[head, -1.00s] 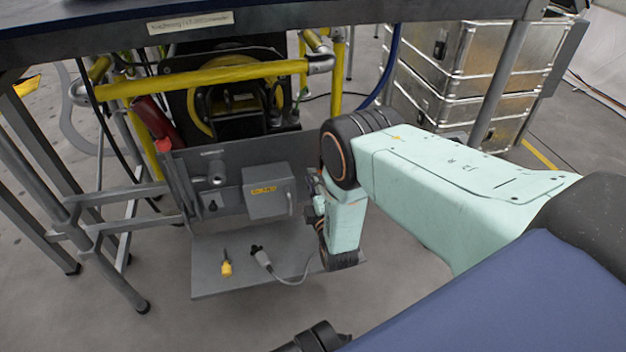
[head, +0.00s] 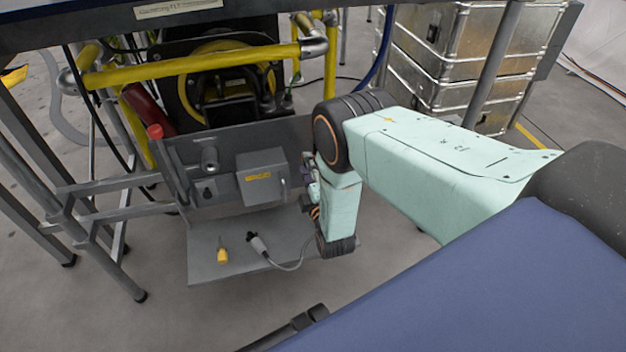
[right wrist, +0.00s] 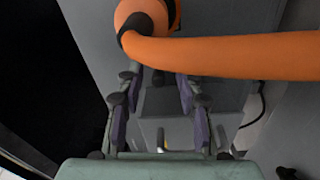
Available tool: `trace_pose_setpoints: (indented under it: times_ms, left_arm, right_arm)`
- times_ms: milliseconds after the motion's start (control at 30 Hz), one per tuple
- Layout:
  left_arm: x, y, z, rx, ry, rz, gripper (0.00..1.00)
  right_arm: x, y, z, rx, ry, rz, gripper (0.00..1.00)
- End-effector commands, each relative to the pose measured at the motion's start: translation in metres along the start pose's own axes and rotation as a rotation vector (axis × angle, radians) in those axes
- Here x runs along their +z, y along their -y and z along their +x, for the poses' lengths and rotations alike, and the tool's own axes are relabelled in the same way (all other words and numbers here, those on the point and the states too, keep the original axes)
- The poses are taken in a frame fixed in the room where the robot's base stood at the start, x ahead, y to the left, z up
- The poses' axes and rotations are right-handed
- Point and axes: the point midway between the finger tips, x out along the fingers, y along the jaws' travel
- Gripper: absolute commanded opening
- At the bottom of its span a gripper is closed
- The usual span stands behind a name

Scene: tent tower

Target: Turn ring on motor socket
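The motor socket appears to be the round grey fitting (head: 209,157) high on the left of the upright grey panel; its ring is too small to make out. A grey box (head: 262,177) with a yellow label is mounted on the panel to its right. My right gripper (head: 308,180) is at the panel's right side, right of the box, partly hidden by my own wrist. In the right wrist view its purple-padded fingers (right wrist: 160,112) are apart with nothing held between them; grey surfaces show beyond. My left gripper is not in view.
Yellow pipes (head: 190,72) and a red cylinder (head: 145,107) stand behind. Metal cases (head: 480,60) are at the back right.

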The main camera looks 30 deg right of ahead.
Motion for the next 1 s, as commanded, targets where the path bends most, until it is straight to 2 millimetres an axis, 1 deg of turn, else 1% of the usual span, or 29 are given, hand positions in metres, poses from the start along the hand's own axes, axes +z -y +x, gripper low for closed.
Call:
trace_pose_setpoints:
  times_ms: [167, 300, 500, 600, 700, 1000]
  left_arm:
    - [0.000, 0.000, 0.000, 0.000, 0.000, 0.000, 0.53]
    - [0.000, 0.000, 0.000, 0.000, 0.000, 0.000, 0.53]
    - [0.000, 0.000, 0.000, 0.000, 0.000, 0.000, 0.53]
    - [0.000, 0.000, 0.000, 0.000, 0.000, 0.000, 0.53]
    - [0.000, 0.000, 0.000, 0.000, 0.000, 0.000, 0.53]
    - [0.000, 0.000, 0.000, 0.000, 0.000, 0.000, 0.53]
  right_arm:
    - [-0.001, 0.001, -0.032, -0.006, -0.002, 0.000, 0.36]
    - [0.000, 0.001, -0.062, -0.005, 0.000, -0.002, 0.36]
    - [0.000, 0.001, -0.096, -0.004, 0.000, -0.002, 0.36]
    - [0.000, 0.001, -0.106, -0.004, 0.000, -0.001, 0.36]
    - [0.000, 0.000, -0.112, -0.001, 0.000, 0.000, 0.36]
    - [0.000, 0.000, -0.113, -0.001, 0.000, 0.000, 0.36]
